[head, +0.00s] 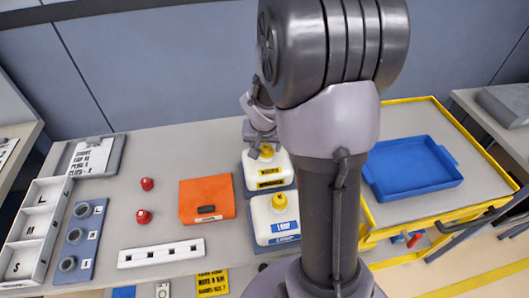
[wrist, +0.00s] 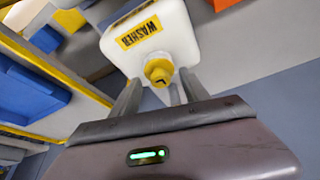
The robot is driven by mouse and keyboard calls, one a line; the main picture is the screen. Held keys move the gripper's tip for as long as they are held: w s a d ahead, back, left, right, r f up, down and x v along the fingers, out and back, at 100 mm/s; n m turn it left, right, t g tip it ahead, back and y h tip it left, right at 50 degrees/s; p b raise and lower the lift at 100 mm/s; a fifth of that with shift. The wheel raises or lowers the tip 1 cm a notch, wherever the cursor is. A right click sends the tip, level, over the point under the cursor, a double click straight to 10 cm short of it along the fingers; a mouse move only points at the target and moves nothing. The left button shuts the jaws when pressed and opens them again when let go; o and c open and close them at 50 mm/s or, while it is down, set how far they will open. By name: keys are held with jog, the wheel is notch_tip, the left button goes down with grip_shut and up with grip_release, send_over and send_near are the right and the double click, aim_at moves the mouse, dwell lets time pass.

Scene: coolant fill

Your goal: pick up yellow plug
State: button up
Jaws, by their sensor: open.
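A white jug (head: 270,171) with a yellow WASHER label stands on the table and carries a yellow plug (head: 266,151) on its neck. In the wrist view the yellow plug (wrist: 158,70) shows close ahead, with the white jug body (wrist: 146,28) behind it. My gripper (head: 262,132) is at the back jug, by its plug. In the wrist view my open gripper (wrist: 160,90) has its fingers apart on either side of the plug; contact cannot be told. A second white jug (head: 270,212) in front, with a blue label, has its own yellow plug (head: 279,201).
An orange box (head: 207,200) and two red knobs (head: 147,184) lie left of the jugs. A white slotted strip (head: 160,253), a blue plate with rings (head: 70,263) and a white compartment tray (head: 38,225) are further left. A blue tray (head: 412,166) sits on the yellow-edged cart at right.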

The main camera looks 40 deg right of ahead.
jog(key=shift+x, duration=0.85)
jog(key=shift+r, duration=0.1)
grip_shut()
notch_tip(320, 180, up, 4)
jog(key=shift+f+p, duration=0.1)
jog(key=shift+p, duration=0.9)
jog(key=s+a+r+b, duration=0.1)
jog(key=s+a+b, duration=0.2)
jog(key=s+a, duration=0.7)
jog(key=shift+s, duration=1.25)
jog(key=shift+r, duration=0.15)
